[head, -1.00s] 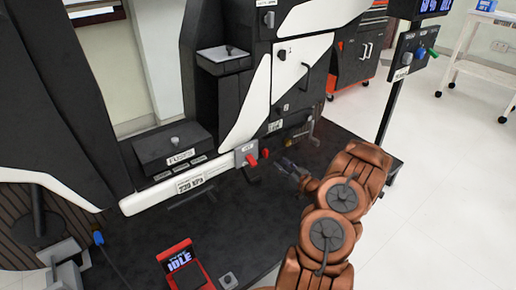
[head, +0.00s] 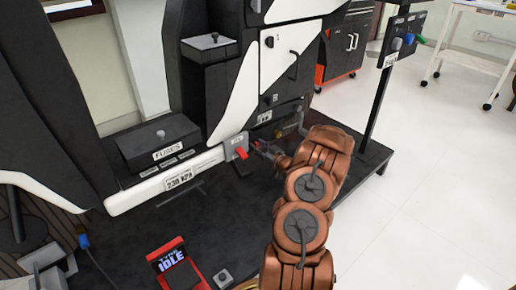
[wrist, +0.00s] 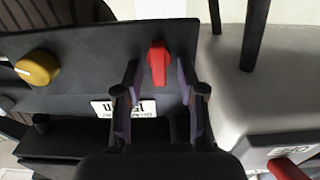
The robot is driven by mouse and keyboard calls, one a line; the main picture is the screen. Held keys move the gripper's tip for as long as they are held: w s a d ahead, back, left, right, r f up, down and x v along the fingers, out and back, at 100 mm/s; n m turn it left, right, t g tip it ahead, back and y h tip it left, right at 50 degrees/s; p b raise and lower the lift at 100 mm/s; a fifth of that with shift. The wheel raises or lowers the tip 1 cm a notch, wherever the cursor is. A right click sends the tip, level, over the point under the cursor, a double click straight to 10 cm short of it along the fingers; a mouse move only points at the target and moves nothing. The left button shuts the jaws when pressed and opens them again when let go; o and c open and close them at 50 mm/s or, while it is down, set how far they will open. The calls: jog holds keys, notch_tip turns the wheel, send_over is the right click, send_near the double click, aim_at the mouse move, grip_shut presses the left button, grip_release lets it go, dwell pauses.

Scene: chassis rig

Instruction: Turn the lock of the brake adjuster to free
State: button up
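A small red lever (wrist: 158,62), seemingly the lock of the brake adjuster, stands on a black panel (wrist: 85,65) in the wrist view. It points roughly up and down in that picture. A yellow knob (wrist: 38,68) sits to its left on the same panel. A white label (wrist: 128,108), upside down and partly covered by a finger, lies below them. My gripper (wrist: 158,72) is open, one finger on each side of the red lever, with gaps showing. In the head view my gripper (head: 262,148) is at the low front of the rig and hides the lever.
A grey box (head: 236,146) with another red lever (head: 241,155) is just left of my gripper; the box also fills the right of the wrist view (wrist: 265,100). A post (head: 380,100) with a control panel stands to the right.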

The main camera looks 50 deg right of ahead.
grip_shut()
dwell(0.3)
